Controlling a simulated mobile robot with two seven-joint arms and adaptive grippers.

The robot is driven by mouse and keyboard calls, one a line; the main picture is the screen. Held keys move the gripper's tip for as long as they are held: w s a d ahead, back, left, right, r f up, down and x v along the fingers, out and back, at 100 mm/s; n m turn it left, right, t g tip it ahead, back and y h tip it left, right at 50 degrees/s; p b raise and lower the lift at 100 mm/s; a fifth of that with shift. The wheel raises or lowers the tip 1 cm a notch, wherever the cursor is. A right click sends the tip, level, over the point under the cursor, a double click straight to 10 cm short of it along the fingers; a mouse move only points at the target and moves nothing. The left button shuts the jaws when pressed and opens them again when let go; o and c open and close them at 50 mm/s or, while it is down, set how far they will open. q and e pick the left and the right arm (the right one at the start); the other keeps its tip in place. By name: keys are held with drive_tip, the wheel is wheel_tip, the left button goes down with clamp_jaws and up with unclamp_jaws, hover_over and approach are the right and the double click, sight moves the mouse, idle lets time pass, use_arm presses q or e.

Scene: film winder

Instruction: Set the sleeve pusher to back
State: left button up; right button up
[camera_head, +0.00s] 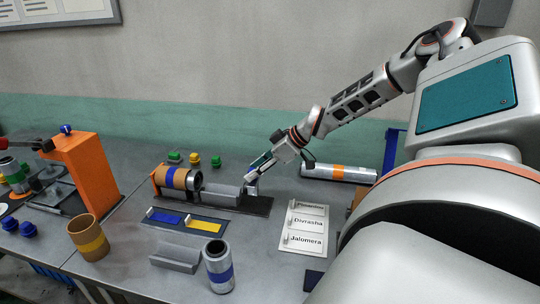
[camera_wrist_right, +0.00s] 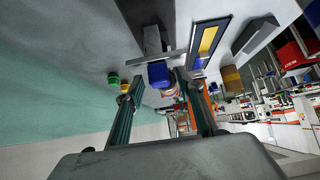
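The film winder has a dark base (camera_head: 232,204), a brown and orange roll (camera_head: 178,178) at its left end and a grey trough (camera_head: 220,194). What looks like the sleeve pusher is a blue block (camera_wrist_right: 158,74) beside a thin grey plate in the right wrist view. In the head view it is mostly hidden at the trough's right end. My right gripper (camera_head: 251,182) is at that end. In the wrist view its fingers (camera_wrist_right: 158,82) are apart, one on each side of the blue block, with small gaps showing. My left gripper is not in view.
A name card (camera_head: 303,230) and a silver cylinder (camera_head: 339,173) are at right. Coloured knobs (camera_head: 195,159) stand behind. An orange press (camera_head: 88,172) stands left.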

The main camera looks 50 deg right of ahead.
drive_tip(key=v, duration=1.1)
drive_tip(key=shift+d, duration=0.15)
drive_tip(key=shift+s, duration=0.15)
